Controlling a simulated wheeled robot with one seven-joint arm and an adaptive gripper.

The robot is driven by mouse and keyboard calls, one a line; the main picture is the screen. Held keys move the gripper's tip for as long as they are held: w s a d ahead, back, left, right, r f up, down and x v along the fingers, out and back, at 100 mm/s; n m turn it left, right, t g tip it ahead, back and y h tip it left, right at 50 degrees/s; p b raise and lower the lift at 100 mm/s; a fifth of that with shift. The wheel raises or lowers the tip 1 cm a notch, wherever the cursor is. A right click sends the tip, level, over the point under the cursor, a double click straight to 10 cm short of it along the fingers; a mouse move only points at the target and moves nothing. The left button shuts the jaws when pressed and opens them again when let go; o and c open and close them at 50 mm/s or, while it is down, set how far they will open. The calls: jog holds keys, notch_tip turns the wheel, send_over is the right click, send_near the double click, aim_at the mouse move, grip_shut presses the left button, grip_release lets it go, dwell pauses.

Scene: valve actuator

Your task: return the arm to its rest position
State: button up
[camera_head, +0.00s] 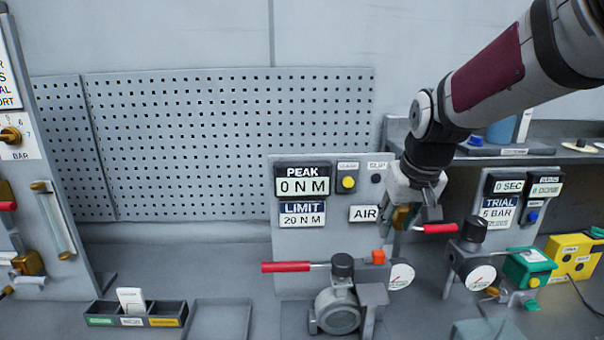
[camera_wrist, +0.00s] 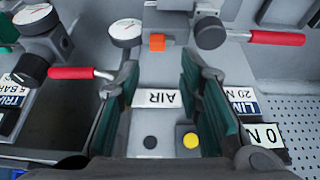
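My gripper (camera_head: 416,212) hangs in front of the right part of the test panel (camera_head: 340,245), with my arm reaching in from the upper right. In the wrist view its two fingers (camera_wrist: 160,75) stand apart with nothing between them. The AIR label (camera_wrist: 167,98) and a yellow button (camera_wrist: 191,140) show through the gap. The red handle of the right valve (camera_head: 436,229) is just beside the gripper. In the wrist view that handle (camera_wrist: 72,72) ends by the left finger; I cannot tell whether they touch.
A second red-handled valve (camera_head: 285,267) stands below the PEAK and LIMIT displays, by an orange block (camera_head: 378,257). A shelf (camera_head: 530,160) lies behind my arm at right. A divided tray (camera_head: 137,317) sits at front left. The pegboard wall (camera_head: 230,150) is clear.

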jog(key=s+a+r, duration=0.1)
jog(key=s, duration=1.1)
jog(key=s+a+r+t, duration=0.1)
jog(key=s, duration=1)
jog(key=shift+s+r+b, duration=0.25)
jog(key=shift+s+b, duration=0.05)
jog(key=shift+s, duration=0.1)
